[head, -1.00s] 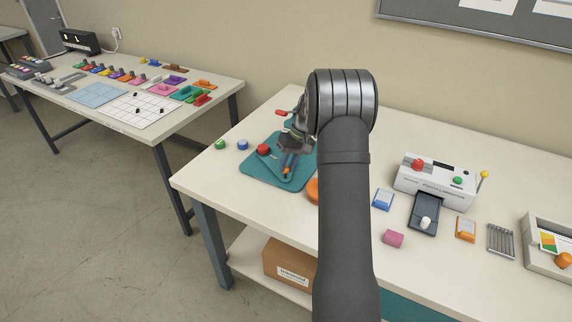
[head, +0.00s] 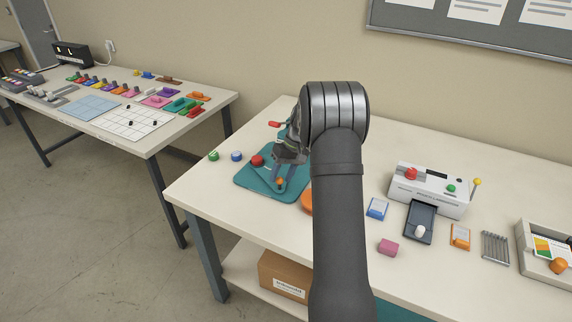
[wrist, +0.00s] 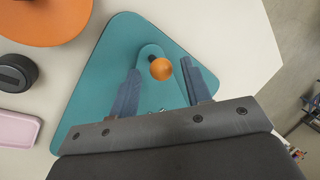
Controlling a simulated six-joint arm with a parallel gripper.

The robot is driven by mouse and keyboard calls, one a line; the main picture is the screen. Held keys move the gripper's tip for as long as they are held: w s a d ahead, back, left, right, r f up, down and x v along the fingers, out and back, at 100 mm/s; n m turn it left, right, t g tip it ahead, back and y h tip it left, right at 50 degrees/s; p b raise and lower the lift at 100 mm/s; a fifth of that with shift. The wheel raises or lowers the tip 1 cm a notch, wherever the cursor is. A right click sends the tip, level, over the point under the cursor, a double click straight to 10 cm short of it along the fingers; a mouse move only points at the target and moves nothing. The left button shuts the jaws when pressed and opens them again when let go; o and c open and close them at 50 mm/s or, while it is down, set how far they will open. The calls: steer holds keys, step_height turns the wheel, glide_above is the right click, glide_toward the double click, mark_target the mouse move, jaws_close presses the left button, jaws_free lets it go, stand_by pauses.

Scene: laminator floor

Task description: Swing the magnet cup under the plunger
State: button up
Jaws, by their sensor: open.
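The teal base plate (head: 246,184) lies on the near left of the white table. On it is a teal swing arm (wrist: 150,53) with an orange ball knob (head: 280,182) near its rounded end. The ball also shows in the wrist view (wrist: 161,69). My gripper (wrist: 160,72) is open, its two blue-grey fingers on either side of the ball and apart from it. A red cap (head: 257,160) stands at the plate's left, and a red handle (head: 274,124) shows above. My arm hides part of the plate; I cannot make out the magnet cup or the plunger.
An orange disc (head: 306,203) lies right of the plate. Green (head: 213,156) and blue (head: 236,156) caps stand to its left. A white laminator (head: 432,188), a pink block (head: 388,247) and a blue-white piece (head: 377,208) are on the right. The table's front left is clear.

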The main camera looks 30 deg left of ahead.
steer(key=v, duration=1.7)
steer(key=x, duration=1.6)
steer(key=shift+f, duration=0.3)
steer(key=shift+s+a+f, duration=0.15)
steer(key=shift+s+f, duration=0.05)
steer(key=shift+f, duration=0.1)
